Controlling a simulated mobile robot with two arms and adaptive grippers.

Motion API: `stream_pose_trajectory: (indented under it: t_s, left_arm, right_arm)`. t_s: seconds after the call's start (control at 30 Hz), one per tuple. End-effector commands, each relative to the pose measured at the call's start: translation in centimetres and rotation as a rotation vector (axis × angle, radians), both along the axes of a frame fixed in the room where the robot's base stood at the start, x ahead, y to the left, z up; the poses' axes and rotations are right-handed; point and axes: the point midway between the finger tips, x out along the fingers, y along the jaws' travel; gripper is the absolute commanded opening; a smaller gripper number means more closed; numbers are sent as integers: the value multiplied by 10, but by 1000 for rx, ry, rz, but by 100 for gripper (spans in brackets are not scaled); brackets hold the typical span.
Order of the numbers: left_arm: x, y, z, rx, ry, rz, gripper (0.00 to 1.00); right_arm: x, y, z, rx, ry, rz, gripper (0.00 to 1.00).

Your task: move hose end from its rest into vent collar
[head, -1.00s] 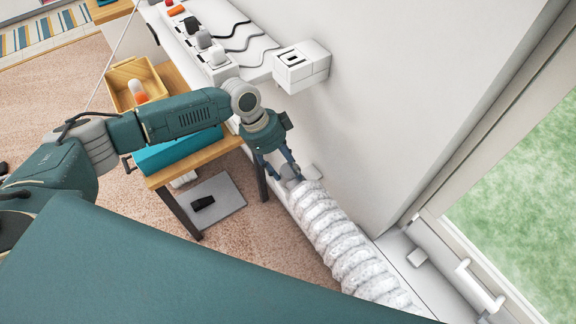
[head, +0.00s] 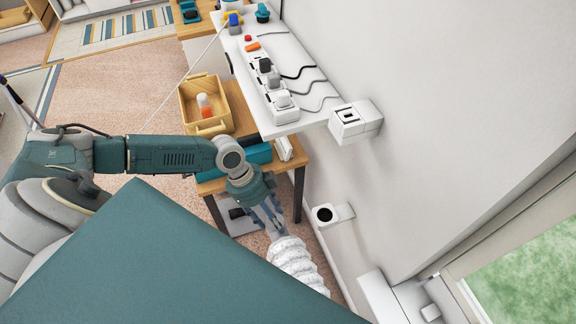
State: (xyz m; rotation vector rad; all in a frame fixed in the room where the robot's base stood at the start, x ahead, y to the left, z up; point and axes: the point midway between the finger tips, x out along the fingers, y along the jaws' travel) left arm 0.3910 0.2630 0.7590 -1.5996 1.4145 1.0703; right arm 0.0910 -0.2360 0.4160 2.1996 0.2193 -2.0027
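The white ribbed hose (head: 297,263) shows at the bottom middle, its lower part hidden behind my own teal body. My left gripper (head: 277,226) points down, its fingers closed about the upper end of the hose. A white round holder with a dark centre (head: 325,214), apparently the rest, sticks out from the wall to the right of the gripper. The hose end is apart from it. I cannot make out the vent collar for certain; white window fittings (head: 385,298) show at the lower right. My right gripper is not in view.
A white shelf with a power strip (head: 270,82) and a white wall box (head: 355,122) are above and right of the gripper. A wooden table with a yellow bin (head: 207,128) stands behind my arm. The wall (head: 400,190) between holder and window is bare.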

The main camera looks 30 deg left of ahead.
Motion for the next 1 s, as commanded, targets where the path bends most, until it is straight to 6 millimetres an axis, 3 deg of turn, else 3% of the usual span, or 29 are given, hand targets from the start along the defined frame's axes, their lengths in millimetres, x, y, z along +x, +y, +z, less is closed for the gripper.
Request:
stream_pose_trajectory:
  t_s: [1.0]
  left_arm:
    - [-7, 5, 41, -1, -1, -1, 4]
  right_arm:
    - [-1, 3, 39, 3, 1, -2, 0]
